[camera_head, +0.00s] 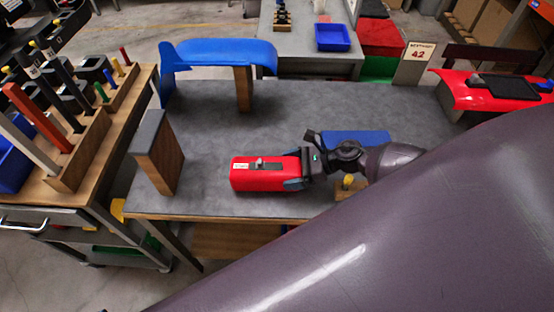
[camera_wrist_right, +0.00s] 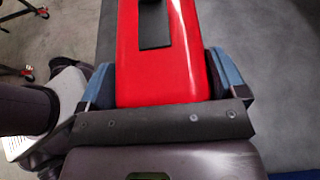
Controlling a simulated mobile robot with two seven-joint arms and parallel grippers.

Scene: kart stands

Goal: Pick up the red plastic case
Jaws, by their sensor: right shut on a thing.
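The red plastic case (camera_head: 262,181) lies along the grey table top near its front edge in the head view, with a white label and a dark latch or handle part on top. My right gripper (camera_head: 297,172) comes from the right and is shut on the case's right end. In the right wrist view, the red case (camera_wrist_right: 155,75) sits between the two blue-lined fingers of the right gripper (camera_wrist_right: 160,80). Whether the case touches the table or is slightly raised is hard to tell. My left gripper is not in the head view.
The grey table (camera_head: 215,115) holds a wooden block (camera_head: 157,155) at left, a blue fairing (camera_head: 220,55) on a wooden post and a blue mat (camera_head: 357,138). A tool cart (camera_head: 85,160) with upright handles stands left. A red panel (camera_head: 470,92) is at right. The table's middle is clear.

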